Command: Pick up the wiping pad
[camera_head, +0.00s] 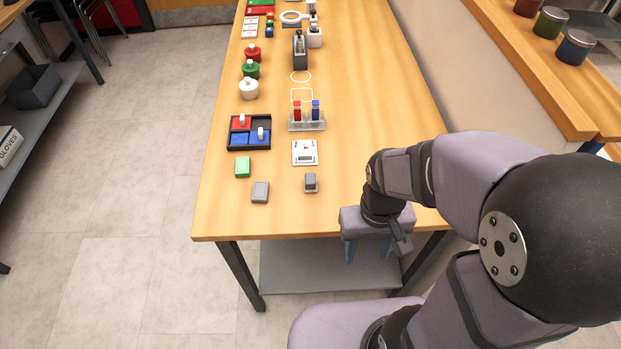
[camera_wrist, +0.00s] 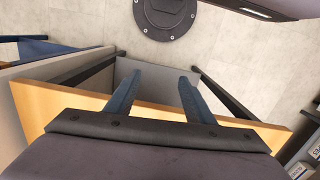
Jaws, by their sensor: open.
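Flat pad-like blocks lie near the front of the wooden table: a green one (camera_head: 243,167) and a grey one (camera_head: 260,192). A smaller dark grey block with a pale base (camera_head: 311,183) stands to their right. I cannot tell for sure which of these is the wiping pad. My gripper (camera_head: 368,248) is open and empty, at the table's front edge, to the right of all three blocks and apart from them. In the wrist view its two blue fingers (camera_wrist: 160,78) are spread with nothing between them, and none of the blocks shows.
Behind the blocks are a black tray (camera_head: 265,147) with red and blue pieces, a white card (camera_head: 305,153) and a clear rack (camera_head: 307,126) with red and blue items. Several knobbed pieces stand farther back. The table's front left corner is clear.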

